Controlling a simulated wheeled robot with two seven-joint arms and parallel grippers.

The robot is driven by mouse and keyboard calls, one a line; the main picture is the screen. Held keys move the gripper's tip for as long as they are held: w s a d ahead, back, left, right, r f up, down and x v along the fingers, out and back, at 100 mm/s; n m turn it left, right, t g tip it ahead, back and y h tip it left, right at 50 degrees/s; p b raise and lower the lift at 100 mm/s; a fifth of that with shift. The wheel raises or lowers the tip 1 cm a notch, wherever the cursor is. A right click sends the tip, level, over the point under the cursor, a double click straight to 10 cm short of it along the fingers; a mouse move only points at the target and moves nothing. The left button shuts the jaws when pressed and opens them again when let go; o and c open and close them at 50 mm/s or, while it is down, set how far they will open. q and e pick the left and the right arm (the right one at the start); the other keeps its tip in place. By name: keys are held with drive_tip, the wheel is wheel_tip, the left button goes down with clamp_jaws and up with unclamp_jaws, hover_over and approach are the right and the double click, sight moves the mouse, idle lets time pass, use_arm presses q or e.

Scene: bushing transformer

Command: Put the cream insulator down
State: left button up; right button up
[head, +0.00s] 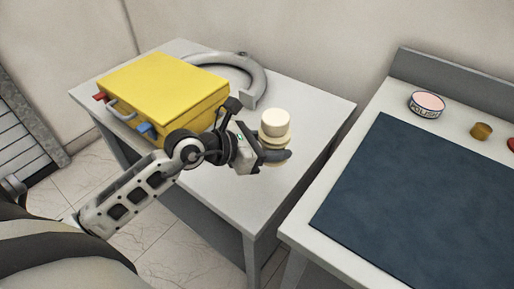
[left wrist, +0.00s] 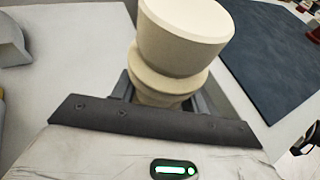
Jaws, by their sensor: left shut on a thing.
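The cream insulator (head: 275,124) is a ribbed, stacked cylinder with a flat pale top. My left gripper (head: 272,155) is shut on it, and it stands upright between the fingers. It also shows large in the left wrist view (left wrist: 180,45), with its lower part hidden by the gripper. In the head view the insulator is over the right part of the white table (head: 310,106). I cannot tell whether its base touches the table.
A yellow case (head: 165,92) and a grey curved part (head: 252,75) occupy the back and left of the white table. To the right, a bench carries a dark blue mat (head: 410,200), a round tin (head: 427,103) and a small brown cylinder (head: 481,131). A gap separates the tables.

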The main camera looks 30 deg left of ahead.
use_arm(q)
drive_tip(key=w+a+f, duration=0.1)
drive_tip(key=f, duration=0.1)
drive_tip(key=w+a+f+b, duration=0.1)
drive_tip(key=w+a+f, duration=0.1)
drive_tip(key=a+f, duration=0.1)
drive_tip(key=shift+w+f+b, duration=0.2)
drive_tip(key=shift+f+b, duration=0.1)
drive_tip(key=shift+b, duration=0.1)
wheel_tip(320, 180, down, 3)
drive_tip(key=shift+w+a+r+b, duration=0.1)
drive_tip(key=shift+w+a+b, duration=0.05)
drive_tip(key=shift+b, duration=0.15)
drive_tip(key=shift+f, duration=0.4)
use_arm(e)
drive_tip(key=shift+s+a+f, duration=0.15)
drive_tip(key=shift+a+f, duration=0.15)
drive_tip(key=shift+f, duration=0.2)
use_arm(q)
drive_tip(key=shift+f, duration=0.1)
use_arm(e)
drive_tip(key=shift+f, duration=0.15)
use_arm(q)
drive_tip(key=o, duration=1.2)
